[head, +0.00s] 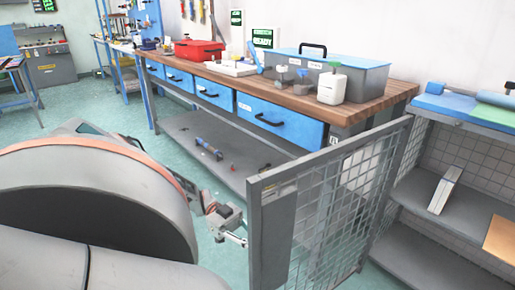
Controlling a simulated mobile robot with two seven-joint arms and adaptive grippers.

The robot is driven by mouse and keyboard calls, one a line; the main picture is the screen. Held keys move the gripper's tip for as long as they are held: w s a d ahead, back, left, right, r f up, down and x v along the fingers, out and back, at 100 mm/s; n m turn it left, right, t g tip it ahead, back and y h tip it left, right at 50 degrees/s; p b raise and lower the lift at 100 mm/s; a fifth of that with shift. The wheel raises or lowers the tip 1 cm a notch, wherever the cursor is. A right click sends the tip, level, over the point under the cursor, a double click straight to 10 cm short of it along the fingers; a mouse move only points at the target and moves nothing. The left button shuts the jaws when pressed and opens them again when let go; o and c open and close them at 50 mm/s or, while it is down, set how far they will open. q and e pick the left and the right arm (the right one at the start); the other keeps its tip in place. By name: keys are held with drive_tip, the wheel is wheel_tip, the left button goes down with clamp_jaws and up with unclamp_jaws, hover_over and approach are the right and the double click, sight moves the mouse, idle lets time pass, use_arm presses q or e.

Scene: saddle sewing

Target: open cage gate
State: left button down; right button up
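The cage gate (325,208), a grey metal frame with wire mesh, stands upright in the right half of the head view. Its near left end has a solid grey panel (272,235). The gate stands out at an angle from the shelving on the right. My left gripper (238,238) is just left of the gate's near edge, at about mid-height. Its fingertips are small and close to that edge; I cannot tell whether they touch it or whether they are open. My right gripper is not in view.
Grey shelves (440,252) at the right hold a white-edged book-like block (445,190) and blue and green rolls or mats on top. A workbench (385,98) with blue drawers stands behind the gate. Green floor (225,265) is clear between my arm and the gate.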

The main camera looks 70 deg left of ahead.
use_arm(q)
drive_tip(key=shift+s+a+f, duration=0.1)
drive_tip(key=shift+s+f, duration=0.05)
drive_tip(key=shift+f, duration=0.05)
idle(0.3)
drive_tip(key=c, duration=2.2)
unclamp_jaws()
drive_tip(key=shift+o, duration=0.2)
drive_tip(key=shift+r, duration=0.1)
drive_tip(key=v, duration=1.2)
